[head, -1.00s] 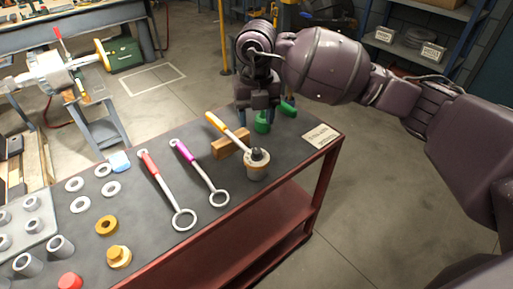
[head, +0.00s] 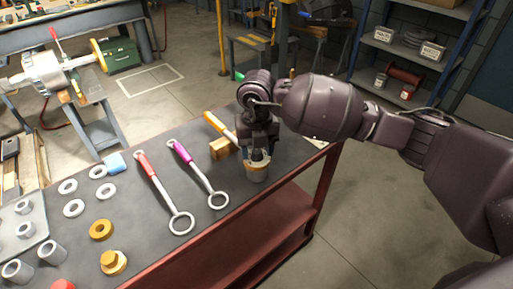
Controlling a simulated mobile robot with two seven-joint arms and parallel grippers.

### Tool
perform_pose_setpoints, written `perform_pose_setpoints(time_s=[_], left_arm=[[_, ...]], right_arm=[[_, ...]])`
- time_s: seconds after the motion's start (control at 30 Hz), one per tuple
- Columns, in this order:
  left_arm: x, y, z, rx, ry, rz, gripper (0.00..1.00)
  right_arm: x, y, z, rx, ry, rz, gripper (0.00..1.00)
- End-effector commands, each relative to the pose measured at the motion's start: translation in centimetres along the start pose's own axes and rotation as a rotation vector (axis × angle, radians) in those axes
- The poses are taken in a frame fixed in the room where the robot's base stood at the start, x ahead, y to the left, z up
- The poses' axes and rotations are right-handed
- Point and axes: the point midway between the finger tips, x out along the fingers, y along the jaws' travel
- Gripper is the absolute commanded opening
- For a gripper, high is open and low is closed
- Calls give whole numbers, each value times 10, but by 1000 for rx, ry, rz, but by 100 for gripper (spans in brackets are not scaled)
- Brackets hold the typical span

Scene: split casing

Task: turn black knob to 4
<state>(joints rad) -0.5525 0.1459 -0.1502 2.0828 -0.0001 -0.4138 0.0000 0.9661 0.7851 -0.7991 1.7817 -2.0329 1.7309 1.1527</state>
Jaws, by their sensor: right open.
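A small black knob (head: 257,155) sits on top of a round tan base (head: 256,172) near the right part of the dark bench top. My right gripper (head: 258,149) points down just above the base, its open fingers on either side of the knob. I cannot tell whether they touch it. Any numbers around the knob are hidden or too small to read. My left gripper is not in view.
An orange-handled tool (head: 219,126) lies behind the base, by a wooden block (head: 220,148). Purple (head: 182,152) and red (head: 146,165) ring-ended wrenches lie to the left. Several washers, rings and cylinders cover the bench's left side. The bench's front edge is close to the base.

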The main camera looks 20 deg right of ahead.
Motion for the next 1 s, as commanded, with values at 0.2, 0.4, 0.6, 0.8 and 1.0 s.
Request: perform_pose_setpoints(time_s=[0.2,0.4,0.6,0.8,1.0], left_arm=[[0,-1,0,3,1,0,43],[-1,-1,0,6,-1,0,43],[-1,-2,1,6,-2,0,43],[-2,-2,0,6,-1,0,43],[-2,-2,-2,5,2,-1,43]], right_arm=[[0,0,0,0,0,0,53],[0,0,0,0,0,0,22],[0,0,0,-1,0,0,3],[-1,0,0,-33,-1,0,3],[-1,0,0,-137,-2,-1,3]])
